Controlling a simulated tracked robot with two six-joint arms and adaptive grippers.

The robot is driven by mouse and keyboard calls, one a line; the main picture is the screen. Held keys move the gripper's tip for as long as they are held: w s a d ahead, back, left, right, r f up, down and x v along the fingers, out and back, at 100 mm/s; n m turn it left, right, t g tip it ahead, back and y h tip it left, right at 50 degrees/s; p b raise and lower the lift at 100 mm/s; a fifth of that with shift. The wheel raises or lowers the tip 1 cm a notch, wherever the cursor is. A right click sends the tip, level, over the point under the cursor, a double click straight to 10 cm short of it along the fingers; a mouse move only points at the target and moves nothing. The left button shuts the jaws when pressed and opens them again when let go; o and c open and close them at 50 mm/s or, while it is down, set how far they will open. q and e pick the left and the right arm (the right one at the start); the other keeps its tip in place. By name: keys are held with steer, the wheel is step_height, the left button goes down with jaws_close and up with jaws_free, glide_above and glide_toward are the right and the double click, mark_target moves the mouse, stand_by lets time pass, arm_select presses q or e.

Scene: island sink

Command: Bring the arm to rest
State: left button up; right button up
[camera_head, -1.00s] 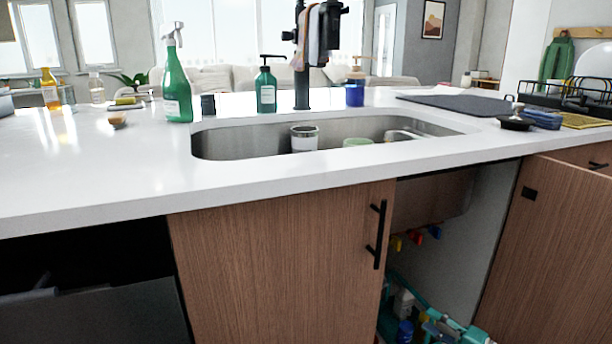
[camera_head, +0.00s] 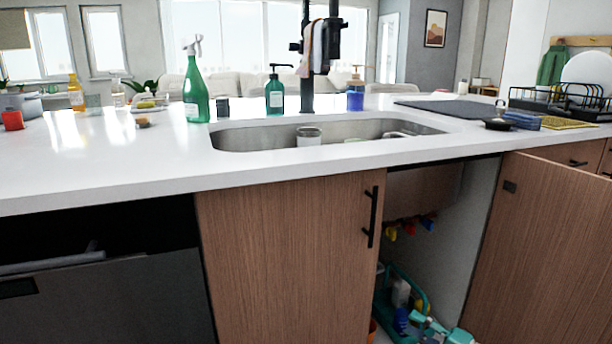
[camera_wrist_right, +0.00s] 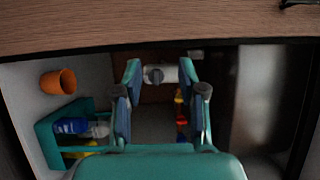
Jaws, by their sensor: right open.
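My right gripper (camera_wrist_right: 161,88) is teal with dark pads. In the right wrist view its two fingers stand apart with nothing gripped, in front of the open cabinet under the sink. A white pipe part (camera_wrist_right: 160,74) shows between the fingertips, and I cannot tell how far behind them it is. In the head view teal parts at the bottom, low by the cabinet opening, may be this gripper (camera_head: 447,336); they are partly cut off. My left gripper is in neither view.
A teal caddy (camera_wrist_right: 47,140) with bottles and an orange cup (camera_wrist_right: 58,82) are left of the gripper. A cabinet door (camera_head: 540,240) stands at the right of the opening. Above is the white countertop (camera_head: 100,165) with the sink (camera_head: 240,139) and a green spray bottle (camera_head: 196,98).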

steer(key=s+a+f+m+h, duration=0.2)
steer(key=a+f, duration=0.1)
steer(key=a, duration=0.4)
steer(key=s+a+f+m+h, duration=0.1)
steer(key=s+a+f+m, duration=0.15)
steer(key=a, duration=0.45)
steer(key=s+a+f+g+h, duration=0.2)
steer(key=s+a+f+h, duration=0.15)
steer(key=s+f, duration=0.5)
steer(key=s+d+f+n+g+h, duration=0.1)
steer(key=s+f+n+g, duration=0.2)
steer(key=s, duration=0.5)
steer(key=s+f+n+g+h, duration=0.1)
steer(key=s+f+n+g, duration=0.25)
steer(key=s, duration=0.45)
steer(key=s+d+f+n+g+h, duration=0.1)
steer(key=s+f+n+g, duration=0.15)
steer(key=s, duration=0.65)
step_height(320, 180, up, 38)
steer(key=n+p, duration=0.2)
steer(key=p, duration=3.6)
steer(key=shift+w+r+g+p, duration=0.2)
steer(key=shift+r+g+p, duration=0.05)
steer(key=shift+g+p, duration=0.1)
steer(key=shift+d, duration=0.1)
